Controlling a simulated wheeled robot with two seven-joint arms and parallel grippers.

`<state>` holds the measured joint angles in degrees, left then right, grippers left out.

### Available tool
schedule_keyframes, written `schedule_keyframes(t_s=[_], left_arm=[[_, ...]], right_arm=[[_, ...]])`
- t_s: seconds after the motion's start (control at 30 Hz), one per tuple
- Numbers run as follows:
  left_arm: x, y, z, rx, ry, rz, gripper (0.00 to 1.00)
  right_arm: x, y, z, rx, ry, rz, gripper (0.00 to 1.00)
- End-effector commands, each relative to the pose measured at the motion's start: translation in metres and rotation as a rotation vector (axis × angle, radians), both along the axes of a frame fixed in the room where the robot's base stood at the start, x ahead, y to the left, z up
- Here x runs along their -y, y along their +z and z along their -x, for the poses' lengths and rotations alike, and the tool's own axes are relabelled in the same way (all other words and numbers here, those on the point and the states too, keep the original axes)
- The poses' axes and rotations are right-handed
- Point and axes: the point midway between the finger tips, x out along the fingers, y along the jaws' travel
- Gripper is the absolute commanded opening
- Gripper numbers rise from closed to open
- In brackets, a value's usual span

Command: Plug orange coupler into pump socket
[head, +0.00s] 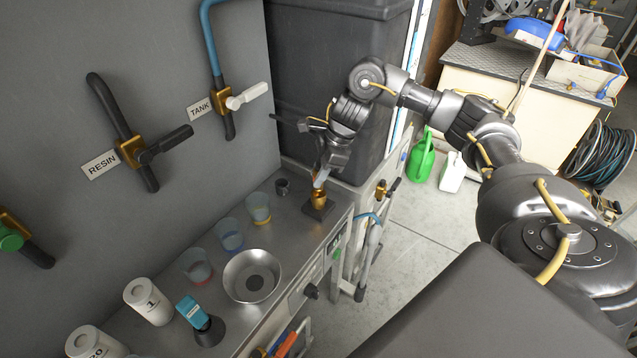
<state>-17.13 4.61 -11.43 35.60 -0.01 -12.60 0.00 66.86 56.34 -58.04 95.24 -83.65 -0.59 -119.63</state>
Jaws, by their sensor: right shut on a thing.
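Only a bit of the coupler shows between the fingers. Right below it stands a brass-coloured socket (319,200) on a dark square block (319,211), which appears to be the pump socket. The coupler is at or just above the socket's mouth; I cannot tell whether they touch. My left gripper is not in view.
The bench (227,325) holds several clear cups, a steel bowl (252,276), a small dark cup (283,187) and white containers (148,302). Wall valves labelled RESIN (131,152) and TANK (222,103) stick out at left. A black bin (330,75) stands behind my gripper.

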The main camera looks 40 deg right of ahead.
Motion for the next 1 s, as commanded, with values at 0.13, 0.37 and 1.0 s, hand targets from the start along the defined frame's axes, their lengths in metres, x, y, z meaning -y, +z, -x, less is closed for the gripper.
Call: schedule_keyframes(t_s=[0.13, 0.37, 1.0], left_arm=[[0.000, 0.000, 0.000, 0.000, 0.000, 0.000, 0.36], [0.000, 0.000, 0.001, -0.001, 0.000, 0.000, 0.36], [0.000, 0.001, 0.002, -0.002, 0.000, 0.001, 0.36]], right_arm=[[0.002, -0.005, -0.004, 0.000, 0.000, -0.001, 0.00], [0.004, -0.022, -0.007, -0.005, 0.000, -0.002, 0.00], [0.005, -0.045, -0.008, 0.000, 0.000, 0.000, 0.27]])
